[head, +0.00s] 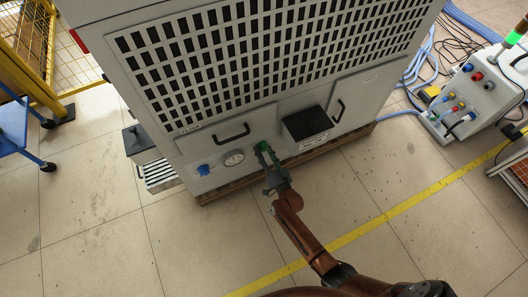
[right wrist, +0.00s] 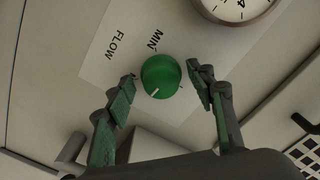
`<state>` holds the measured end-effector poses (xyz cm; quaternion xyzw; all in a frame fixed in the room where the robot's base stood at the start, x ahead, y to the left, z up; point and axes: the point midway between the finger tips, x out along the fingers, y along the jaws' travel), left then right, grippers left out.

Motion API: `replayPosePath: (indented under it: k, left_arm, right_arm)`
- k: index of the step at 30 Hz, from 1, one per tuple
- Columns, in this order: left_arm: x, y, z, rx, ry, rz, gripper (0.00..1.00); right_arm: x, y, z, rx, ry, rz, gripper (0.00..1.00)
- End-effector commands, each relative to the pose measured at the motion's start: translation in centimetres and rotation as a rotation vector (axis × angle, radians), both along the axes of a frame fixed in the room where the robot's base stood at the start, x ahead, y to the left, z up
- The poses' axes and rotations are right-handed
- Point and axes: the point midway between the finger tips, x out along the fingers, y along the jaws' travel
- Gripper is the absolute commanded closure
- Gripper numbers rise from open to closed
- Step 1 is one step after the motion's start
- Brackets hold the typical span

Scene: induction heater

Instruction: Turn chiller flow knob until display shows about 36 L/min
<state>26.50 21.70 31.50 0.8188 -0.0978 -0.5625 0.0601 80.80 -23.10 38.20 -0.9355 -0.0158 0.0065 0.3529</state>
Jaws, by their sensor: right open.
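The green flow knob (right wrist: 161,76) sits on the grey chiller panel, beside a white label (right wrist: 130,45) reading FLOW and MIN. Its white pointer mark faces the lower left in the right wrist view. My right gripper (right wrist: 162,80) is open, with one finger on either side of the knob and a visible gap to each. In the head view the right gripper (head: 266,154) reaches the green knob (head: 262,146) low on the chiller front. A dark box (head: 307,123) on the panel may be the display; no reading is legible. My left gripper is not in view.
A round gauge (head: 233,158) and a blue knob (head: 203,169) sit left of the green knob. A black handle (head: 232,133) is above. A grey unit with colored fittings (head: 468,98) and hoses stands at right. The floor in front is clear.

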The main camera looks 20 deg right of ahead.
Motion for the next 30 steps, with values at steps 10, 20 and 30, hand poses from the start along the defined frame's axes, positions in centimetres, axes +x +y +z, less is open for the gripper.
replayPosePath:
  k: [10,20,30]
  left_arm:
    - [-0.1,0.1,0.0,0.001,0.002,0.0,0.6]
    - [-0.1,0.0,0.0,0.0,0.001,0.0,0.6]
    - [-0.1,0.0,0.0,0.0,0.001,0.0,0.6]
  right_arm:
    - [-2.6,-0.1,-0.1,0.002,0.002,-0.001,0.5]
    - [-9.3,-0.3,-0.1,0.0,0.002,-0.001,0.5]
    - [-12.0,-0.4,0.0,0.0,0.0,0.0,0.5]
